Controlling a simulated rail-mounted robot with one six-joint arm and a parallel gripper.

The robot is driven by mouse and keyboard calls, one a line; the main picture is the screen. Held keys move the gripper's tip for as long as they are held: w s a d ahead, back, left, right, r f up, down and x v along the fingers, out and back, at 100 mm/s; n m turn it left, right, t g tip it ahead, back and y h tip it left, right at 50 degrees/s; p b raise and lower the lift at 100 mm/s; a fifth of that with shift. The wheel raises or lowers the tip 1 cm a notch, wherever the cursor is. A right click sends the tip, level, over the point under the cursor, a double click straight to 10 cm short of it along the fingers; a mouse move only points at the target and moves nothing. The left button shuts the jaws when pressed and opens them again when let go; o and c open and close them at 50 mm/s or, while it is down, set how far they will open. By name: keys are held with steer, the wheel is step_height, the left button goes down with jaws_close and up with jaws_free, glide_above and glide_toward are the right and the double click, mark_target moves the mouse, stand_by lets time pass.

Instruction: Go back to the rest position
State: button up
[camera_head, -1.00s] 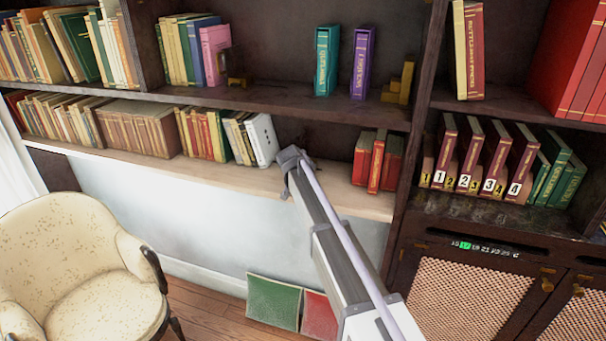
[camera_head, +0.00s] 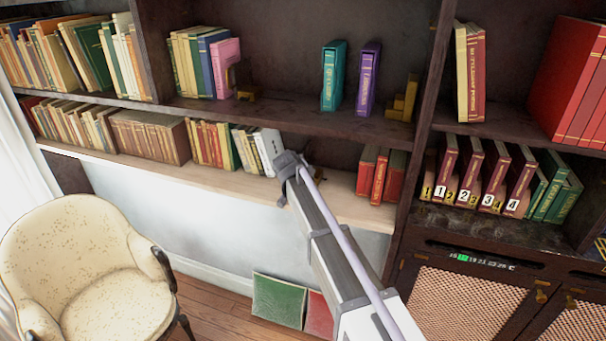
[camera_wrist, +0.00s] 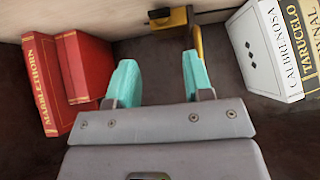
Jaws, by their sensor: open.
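My gripper (camera_wrist: 157,77) is open, its two teal fingers apart with nothing held between them. In the head view my arm's end (camera_head: 290,168) is at the lower shelf (camera_head: 330,190), in the gap between the white book (camera_head: 268,150) and the red books (camera_head: 380,175); the fingers are hidden there. In the wrist view red books (camera_wrist: 85,68) are left of the fingers and the white book (camera_wrist: 265,50) is to the right, both apart from them. A brass bookend (camera_wrist: 172,22) lies just beyond the fingertips; I cannot tell if the right finger touches it.
Above are a teal book (camera_head: 333,75), a purple book (camera_head: 367,78) and a brass bookend (camera_head: 402,102). Numbered books (camera_head: 480,178) stand in the right bay. A cream armchair (camera_head: 85,265) is at lower left. A green panel (camera_head: 278,300) leans below.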

steer(key=s+d+f+n+g+y+b, duration=0.1)
steer(key=s+d+f+g+b, duration=0.2)
steer(key=s, duration=0.9)
steer(key=s+d+f+n+g+y+b, duration=0.1)
steer(key=s+d+f+g+b, duration=0.1)
steer(key=s+d+f+b, duration=0.6)
steer(key=s+d+f+n+g+b, duration=0.1)
steer(key=s+d+f+g+b, duration=0.2)
steer(key=s+d+f+b, duration=0.3)
steer(key=shift+s+d+f+n+g+y+b, duration=0.45)
steer(key=shift+s+f, duration=2.35)
steer(key=shift+s, duration=3.15)
steer(key=shift+d, duration=0.15)
